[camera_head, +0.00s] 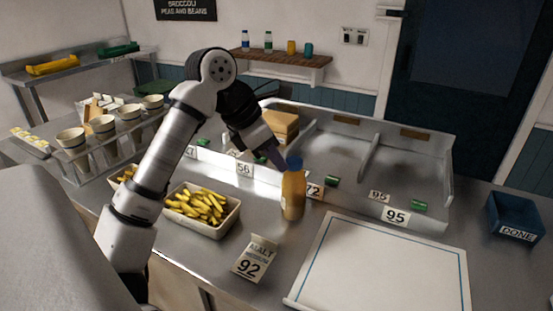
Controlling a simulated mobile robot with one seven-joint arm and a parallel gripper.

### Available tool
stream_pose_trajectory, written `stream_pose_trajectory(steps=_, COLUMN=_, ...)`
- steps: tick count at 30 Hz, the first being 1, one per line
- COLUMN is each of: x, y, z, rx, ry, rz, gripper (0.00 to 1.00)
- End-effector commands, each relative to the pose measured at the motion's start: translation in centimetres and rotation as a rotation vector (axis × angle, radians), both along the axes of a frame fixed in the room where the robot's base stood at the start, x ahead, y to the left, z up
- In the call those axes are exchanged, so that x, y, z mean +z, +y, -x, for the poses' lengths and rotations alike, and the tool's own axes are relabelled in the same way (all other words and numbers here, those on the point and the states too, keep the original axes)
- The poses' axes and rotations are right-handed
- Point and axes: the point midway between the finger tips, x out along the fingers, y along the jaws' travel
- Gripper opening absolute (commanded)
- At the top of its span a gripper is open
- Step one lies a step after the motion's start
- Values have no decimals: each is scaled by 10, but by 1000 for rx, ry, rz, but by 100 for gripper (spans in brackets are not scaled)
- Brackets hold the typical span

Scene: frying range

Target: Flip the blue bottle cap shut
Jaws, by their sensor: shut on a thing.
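An orange-brown bottle (293,194) stands upright on the steel counter, right of the tray of chips. Its blue cap (294,162) is at the top. My gripper (278,158) reaches down from the upper left to the cap and is shut on it. The fingertips are small and dark here and partly merge with the cap. I cannot tell whether the cap's lid is open or closed.
A tray of chips (232,222) is left of the bottle, with a "MALT 92" card (254,260) in front. White paper (385,262) covers the right front. Behind are steel bins (440,170) with price labels. A blue "DONE" box (516,217) is at far right.

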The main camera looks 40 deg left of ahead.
Motion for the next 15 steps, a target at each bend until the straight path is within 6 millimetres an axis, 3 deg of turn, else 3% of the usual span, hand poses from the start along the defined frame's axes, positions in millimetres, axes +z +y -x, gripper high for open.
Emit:
stream_pose_trajectory(steps=2, x=0, y=0, z=0, rx=-1, ry=0, rz=1, gripper=0)
stream_pose_trajectory(steps=3, x=0, y=0, z=0, rx=-1, ry=0, rz=1, gripper=18)
stream_pose_trajectory(steps=7, x=0, y=0, z=0, rx=-1, ry=0, rz=0, gripper=35)
stream_pose_trajectory(steps=15, x=0, y=0, z=0, rx=-1, ry=1, rz=0, gripper=36)
